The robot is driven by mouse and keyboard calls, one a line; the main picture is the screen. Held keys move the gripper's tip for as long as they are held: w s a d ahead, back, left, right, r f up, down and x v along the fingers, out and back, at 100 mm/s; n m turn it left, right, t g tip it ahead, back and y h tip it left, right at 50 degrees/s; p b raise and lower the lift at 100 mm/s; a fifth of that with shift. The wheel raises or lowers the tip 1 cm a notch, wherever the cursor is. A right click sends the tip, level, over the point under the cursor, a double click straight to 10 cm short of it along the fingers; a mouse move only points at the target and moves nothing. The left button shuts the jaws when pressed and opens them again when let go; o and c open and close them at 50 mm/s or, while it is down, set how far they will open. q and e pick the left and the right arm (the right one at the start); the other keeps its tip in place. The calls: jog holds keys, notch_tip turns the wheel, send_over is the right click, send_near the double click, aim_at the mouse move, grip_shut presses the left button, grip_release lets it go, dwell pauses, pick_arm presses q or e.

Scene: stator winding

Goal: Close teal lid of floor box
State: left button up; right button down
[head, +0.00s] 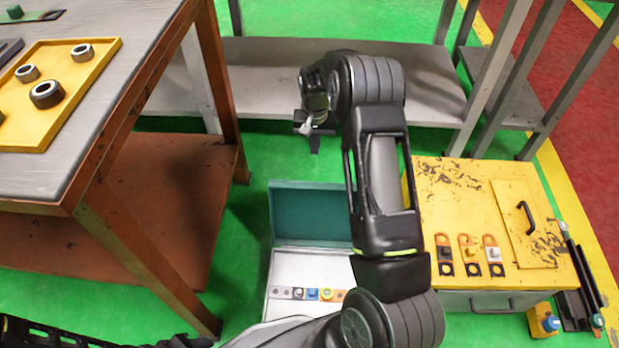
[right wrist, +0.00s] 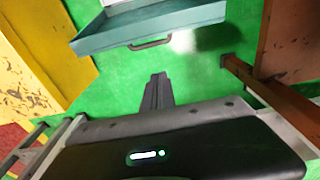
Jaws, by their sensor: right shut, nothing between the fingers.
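The floor box (head: 285,262) stands on the green floor in the head view, with a pale grey body. Its teal lid (head: 305,212) is open, swung up at the far side of the box. The lid also shows at the top of the right wrist view (right wrist: 150,32), with a dark handle (right wrist: 150,45) on its edge. My right gripper (head: 315,145) is shut and empty, beyond the lid and apart from it. Its fingers show in the right wrist view (right wrist: 157,85) over bare floor. My right arm hides the right part of the box and lid. My left gripper is out of view.
A yellow cabinet (head: 440,190) with small parts on top stands right of the box. A workbench (head: 135,80) with a yellow tray (head: 85,85) stands at left, with a brown lower shelf (head: 180,170). A grey shelf (head: 260,60) lies behind my right gripper.

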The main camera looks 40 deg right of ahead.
notch_tip(320, 180, down, 9)
jog(key=s+a+b, duration=0.2)
jog(key=b, duration=0.2)
jog(key=shift+s, duration=0.25)
dwell(0.4)
jog(key=shift+a+r, duration=0.1)
